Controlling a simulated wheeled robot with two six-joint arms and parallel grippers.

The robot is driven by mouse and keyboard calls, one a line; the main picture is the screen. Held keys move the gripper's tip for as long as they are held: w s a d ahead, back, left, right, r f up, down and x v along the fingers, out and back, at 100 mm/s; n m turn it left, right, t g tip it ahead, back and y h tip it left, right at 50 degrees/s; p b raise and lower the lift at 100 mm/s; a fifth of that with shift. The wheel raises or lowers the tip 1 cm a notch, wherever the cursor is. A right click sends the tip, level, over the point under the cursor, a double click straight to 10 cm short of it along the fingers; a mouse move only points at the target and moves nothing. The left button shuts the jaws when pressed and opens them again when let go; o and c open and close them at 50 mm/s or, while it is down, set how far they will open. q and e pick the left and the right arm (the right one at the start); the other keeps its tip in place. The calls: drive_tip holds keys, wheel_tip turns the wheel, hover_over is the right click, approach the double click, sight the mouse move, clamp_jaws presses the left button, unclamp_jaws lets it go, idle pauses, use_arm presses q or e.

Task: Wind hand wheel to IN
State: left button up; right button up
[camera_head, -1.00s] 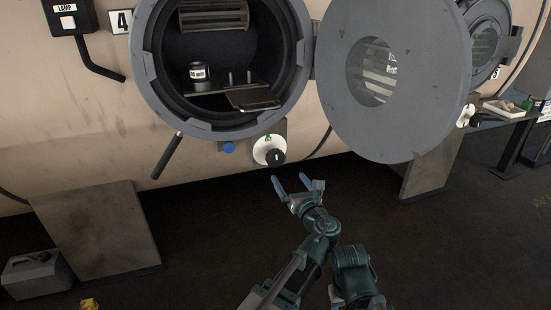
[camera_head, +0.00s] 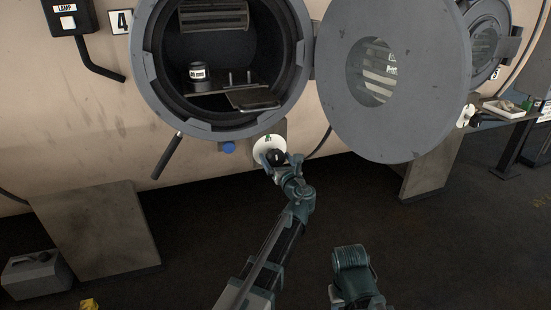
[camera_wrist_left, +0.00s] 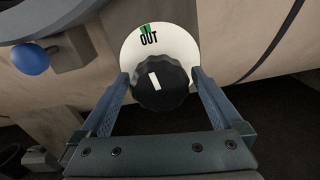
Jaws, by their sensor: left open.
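The hand wheel is a black scalloped knob (camera_wrist_left: 161,87) with a white pointer mark, on a white round dial (camera_wrist_left: 184,48) below the open vessel mouth. In the left wrist view the dial shows "OUT" with a green mark at its top, and the white mark on the knob points up, tilted slightly left. My left gripper (camera_wrist_left: 160,95) is open, with one finger on each side of the knob and gaps visible beside it. In the head view the knob (camera_head: 275,157) is partly covered by my left gripper (camera_head: 278,160). No "IN" label is readable. My right gripper is not seen.
A blue button (camera_head: 228,147) sits left of the dial, and also shows in the left wrist view (camera_wrist_left: 30,57). A black lever (camera_head: 167,156) hangs further left. The round grey door (camera_head: 425,90) stands open at the right.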

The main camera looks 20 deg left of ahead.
use_arm(q)
drive_tip(key=shift+w+a, duration=0.25)
drive_tip(key=shift+w, duration=0.1)
drive_tip(key=c, duration=1.2)
